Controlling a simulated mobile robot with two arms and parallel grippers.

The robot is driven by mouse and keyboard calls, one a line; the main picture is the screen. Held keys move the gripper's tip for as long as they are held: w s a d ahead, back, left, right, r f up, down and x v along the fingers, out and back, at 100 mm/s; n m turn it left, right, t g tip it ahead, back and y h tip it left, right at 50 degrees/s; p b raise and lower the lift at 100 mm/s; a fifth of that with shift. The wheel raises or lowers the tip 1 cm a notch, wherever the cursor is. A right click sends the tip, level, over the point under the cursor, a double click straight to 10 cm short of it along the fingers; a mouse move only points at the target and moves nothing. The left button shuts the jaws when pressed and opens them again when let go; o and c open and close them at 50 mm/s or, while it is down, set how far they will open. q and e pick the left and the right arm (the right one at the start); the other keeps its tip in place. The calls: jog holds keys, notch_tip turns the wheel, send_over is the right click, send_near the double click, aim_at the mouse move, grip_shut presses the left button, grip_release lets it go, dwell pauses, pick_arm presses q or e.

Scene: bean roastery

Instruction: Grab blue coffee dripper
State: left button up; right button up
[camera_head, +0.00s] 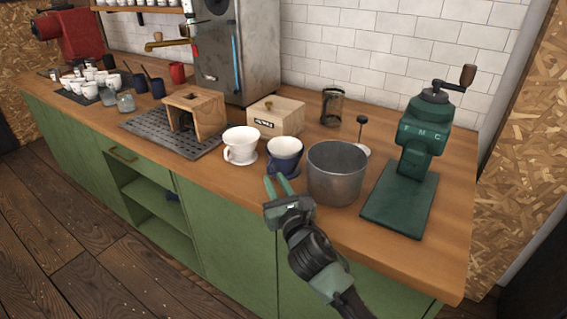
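The blue coffee dripper (285,155), dark blue with a pale inside, stands upright near the front edge of the wooden counter. It is between a white dripper (240,143) and a grey metal pot (336,174). My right gripper (276,182) comes in from the lower right, just in front of and slightly below the blue dripper. Its two green fingers point toward the dripper with a gap between them, and nothing is held. Whether a fingertip touches the dripper cannot be told. My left gripper is not in view.
A green grinder (425,140) stands on the right of the counter (462,190). A wooden box (276,117) and a glass jar (332,107) stand behind the dripper. A wooden stand (205,107) is on a dark grate to the left. Green cabinets (220,218) front the counter.

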aim_at(269, 170)
jog(key=x, duration=0.3)
jog(key=shift+f, duration=0.15)
jog(key=shift+w+a, duration=0.15)
jog(key=shift+w, duration=0.2)
grip_shut()
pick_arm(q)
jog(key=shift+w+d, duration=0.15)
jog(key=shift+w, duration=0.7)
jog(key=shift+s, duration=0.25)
pick_arm(e)
jog(key=shift+w, duration=0.1)
